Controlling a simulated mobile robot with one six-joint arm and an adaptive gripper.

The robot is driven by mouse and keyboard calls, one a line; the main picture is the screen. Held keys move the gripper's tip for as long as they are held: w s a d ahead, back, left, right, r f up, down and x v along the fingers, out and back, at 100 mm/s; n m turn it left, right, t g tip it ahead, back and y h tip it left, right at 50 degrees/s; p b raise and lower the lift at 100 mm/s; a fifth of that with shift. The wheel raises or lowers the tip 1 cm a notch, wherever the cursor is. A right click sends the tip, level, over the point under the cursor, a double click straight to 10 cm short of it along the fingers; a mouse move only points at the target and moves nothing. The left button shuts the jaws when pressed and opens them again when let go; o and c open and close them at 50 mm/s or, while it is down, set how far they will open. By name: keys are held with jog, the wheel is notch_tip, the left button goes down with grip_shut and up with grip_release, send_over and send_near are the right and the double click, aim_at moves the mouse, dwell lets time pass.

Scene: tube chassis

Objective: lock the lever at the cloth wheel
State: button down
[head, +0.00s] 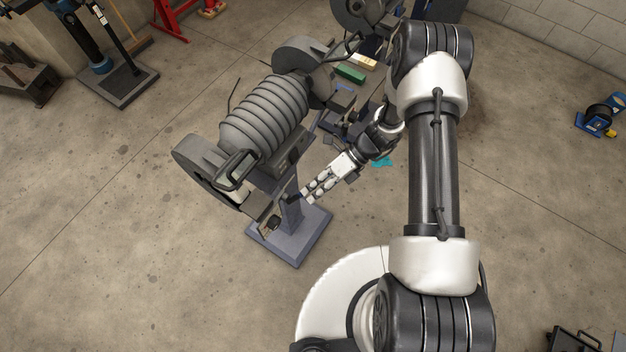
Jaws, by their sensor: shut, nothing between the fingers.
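A grey bench grinder (264,116) with a ribbed motor body stands on a pedestal left of my arm. Its near wheel guard (196,165) holds a wheel with a pale edge (243,194), which looks like the cloth wheel. A dark frame-like part (237,163) sits over that guard, and a dark bracket (268,218) is below it. I cannot tell which small part is the lever. My gripper (307,197) is shut and empty, to the right of the near wheel, by the pedestal column in the picture. Whether it touches anything is unclear.
The pedestal's square base (290,240) stands on the concrete floor. Small blocks, one green (350,73), lie on a surface behind the grinder. Another dark machine (362,14) stands beyond. A blue reel-like item (598,117) is far right.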

jog(key=shift+s+a+f+m+g+y+b, duration=0.35)
jog(key=shift+s+a+f+g+y+b, duration=0.45)
jog(key=shift+b, duration=1.1)
jog(key=shift+s+a+f+m+g+y+b, duration=0.15)
jog(key=shift+s+f+m+g+y+b, duration=0.3)
jog(key=shift+f+g+y+b, duration=1)
jog(key=shift+s+a+r+t+h+b, duration=0.15)
jog(key=shift+r+t+h+b, duration=0.1)
jog(key=shift+r+t+b, duration=0.35)
jog(key=shift+f, duration=0.1)
